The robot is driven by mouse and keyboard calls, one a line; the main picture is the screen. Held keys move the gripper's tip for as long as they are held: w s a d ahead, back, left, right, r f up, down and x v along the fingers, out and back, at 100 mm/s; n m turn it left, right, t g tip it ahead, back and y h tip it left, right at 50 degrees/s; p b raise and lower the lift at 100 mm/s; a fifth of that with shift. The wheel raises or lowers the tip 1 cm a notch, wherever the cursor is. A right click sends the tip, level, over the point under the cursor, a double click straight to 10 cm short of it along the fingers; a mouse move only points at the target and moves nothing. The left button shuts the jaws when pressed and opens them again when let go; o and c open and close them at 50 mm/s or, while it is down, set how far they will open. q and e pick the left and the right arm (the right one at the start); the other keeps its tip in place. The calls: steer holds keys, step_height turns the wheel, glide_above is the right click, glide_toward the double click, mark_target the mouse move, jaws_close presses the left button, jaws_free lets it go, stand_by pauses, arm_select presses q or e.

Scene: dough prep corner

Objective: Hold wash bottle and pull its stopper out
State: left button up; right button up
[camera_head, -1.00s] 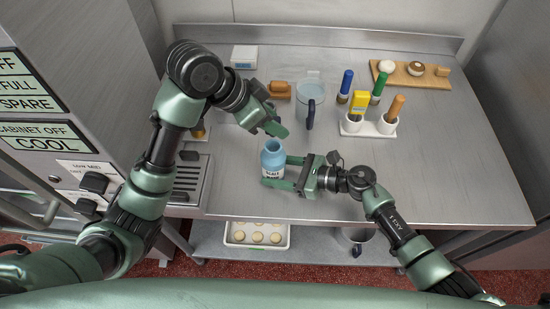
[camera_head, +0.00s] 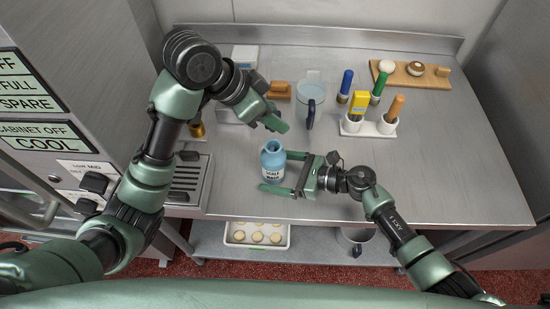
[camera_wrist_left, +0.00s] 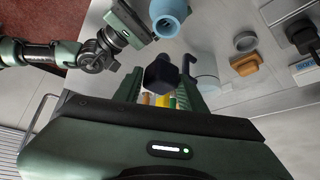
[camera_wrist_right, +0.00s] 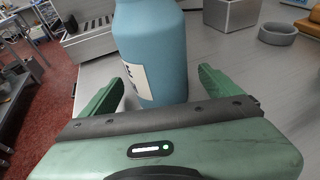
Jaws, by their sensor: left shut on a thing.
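The blue wash bottle (camera_head: 272,162) with a white label stands upright on the steel table. Its neck is open at the top; it also shows in the left wrist view (camera_wrist_left: 168,15) and the right wrist view (camera_wrist_right: 152,50). My left gripper (camera_head: 279,124) is behind and above the bottle, apart from it. In the left wrist view it is shut on a dark stopper (camera_wrist_left: 160,74); the head view hides this stopper. My right gripper (camera_head: 281,172) is open, its fingers spread to either side of the bottle's lower part with gaps visible in the right wrist view (camera_wrist_right: 158,88).
A jug (camera_head: 310,92) with a dark blue handle and a wooden-backed block (camera_head: 280,90) stand behind. A white holder (camera_head: 368,128) with handled tools is to the right, a wooden board (camera_head: 425,78) beyond. The table's right side is clear.

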steer(key=shift+d, duration=0.1)
stand_by(0.3)
steer(key=v, duration=1.2)
arm_select(q)
steer(key=shift+d, duration=0.1)
